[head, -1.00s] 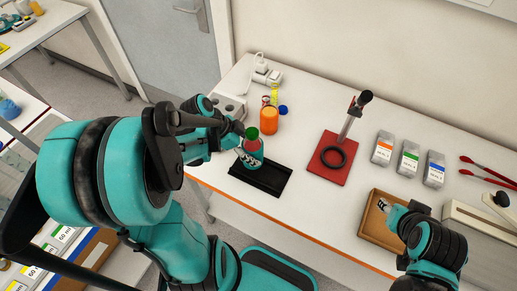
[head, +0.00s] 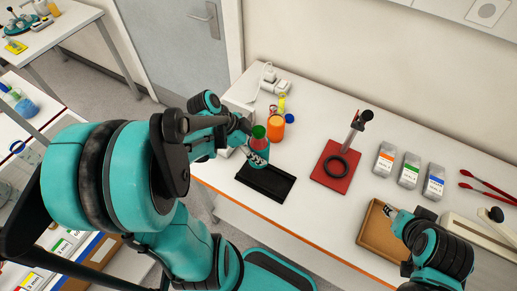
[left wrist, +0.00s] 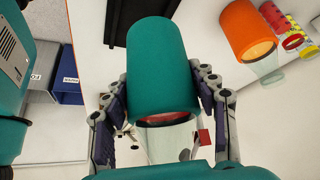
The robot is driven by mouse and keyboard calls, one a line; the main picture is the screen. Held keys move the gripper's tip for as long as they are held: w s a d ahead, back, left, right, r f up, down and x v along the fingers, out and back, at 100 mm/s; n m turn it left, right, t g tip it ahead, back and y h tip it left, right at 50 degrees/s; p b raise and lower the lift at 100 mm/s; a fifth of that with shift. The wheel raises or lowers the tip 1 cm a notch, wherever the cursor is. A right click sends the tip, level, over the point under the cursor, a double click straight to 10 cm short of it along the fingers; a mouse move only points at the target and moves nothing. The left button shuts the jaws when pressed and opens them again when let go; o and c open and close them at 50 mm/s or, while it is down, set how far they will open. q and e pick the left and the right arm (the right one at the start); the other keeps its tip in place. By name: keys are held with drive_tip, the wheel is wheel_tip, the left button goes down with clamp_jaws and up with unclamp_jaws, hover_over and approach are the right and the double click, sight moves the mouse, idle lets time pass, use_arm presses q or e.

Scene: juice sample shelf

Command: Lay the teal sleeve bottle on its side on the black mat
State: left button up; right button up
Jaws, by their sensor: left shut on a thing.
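In the left wrist view the bottle (left wrist: 162,62) fills the middle, with a clear end and some red showing. The fingers of my left gripper (left wrist: 160,85) press it from both sides. My right gripper (head: 391,211) is over the brown tray, too small to read.
The brown tray (head: 370,232) and several labelled containers (head: 409,173) are further right. The table edge runs in front.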

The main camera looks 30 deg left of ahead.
sight(259, 137)
use_arm(q)
wheel_tip(259, 137, up, 7)
drive_tip(key=p, duration=0.5)
drive_tip(key=shift+f, duration=0.2)
drive_tip(key=shift+f, duration=0.1)
drive_tip(key=shift+w, duration=0.1)
